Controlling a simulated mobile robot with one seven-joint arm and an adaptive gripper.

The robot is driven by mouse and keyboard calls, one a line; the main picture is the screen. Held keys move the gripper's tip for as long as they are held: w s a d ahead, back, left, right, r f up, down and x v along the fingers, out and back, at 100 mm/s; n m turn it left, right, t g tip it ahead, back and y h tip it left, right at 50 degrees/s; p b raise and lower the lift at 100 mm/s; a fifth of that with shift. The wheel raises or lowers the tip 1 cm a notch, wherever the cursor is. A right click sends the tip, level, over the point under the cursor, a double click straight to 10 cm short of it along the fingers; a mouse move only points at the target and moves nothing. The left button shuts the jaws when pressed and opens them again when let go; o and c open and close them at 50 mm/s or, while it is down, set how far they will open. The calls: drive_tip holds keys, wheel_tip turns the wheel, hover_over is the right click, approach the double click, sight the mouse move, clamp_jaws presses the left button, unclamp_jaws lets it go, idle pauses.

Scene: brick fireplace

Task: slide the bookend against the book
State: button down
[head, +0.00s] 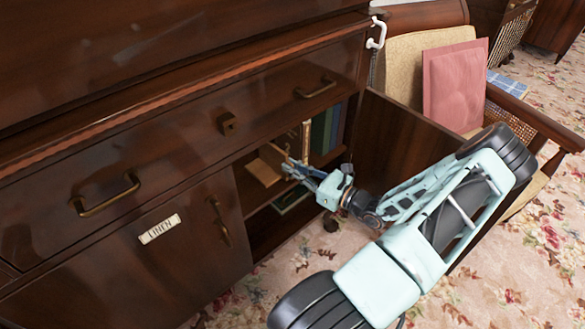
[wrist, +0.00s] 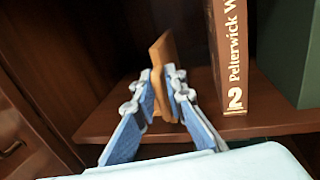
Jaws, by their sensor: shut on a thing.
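The wooden bookend (wrist: 162,52) stands between my gripper's fingers in the wrist view. In the head view it is the light-brown piece (head: 264,171) inside the open cabinet. My gripper (wrist: 161,92) is shut on it; in the head view the gripper (head: 291,166) reaches into the cabinet. The brown book (wrist: 229,55), with "Pelterwick" and a 2 on its spine, stands upright to the right of the bookend. A narrow gap shows between them in the wrist view. The fingers hide part of the bookend's lower end.
Green volumes (head: 326,128) stand right of the book. The shelf (wrist: 110,119) is bare left of the bookend. The open cabinet door (head: 398,135) is to the right of my gripper. More items (head: 290,198) lie on a lower level.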

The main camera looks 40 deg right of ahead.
drive_tip(key=shift+w+d+f, duration=0.1)
drive_tip(key=shift+d, duration=1.7)
drive_tip(key=c, duration=2.1)
unclamp_jaws()
drive_tip(key=v, duration=1.2)
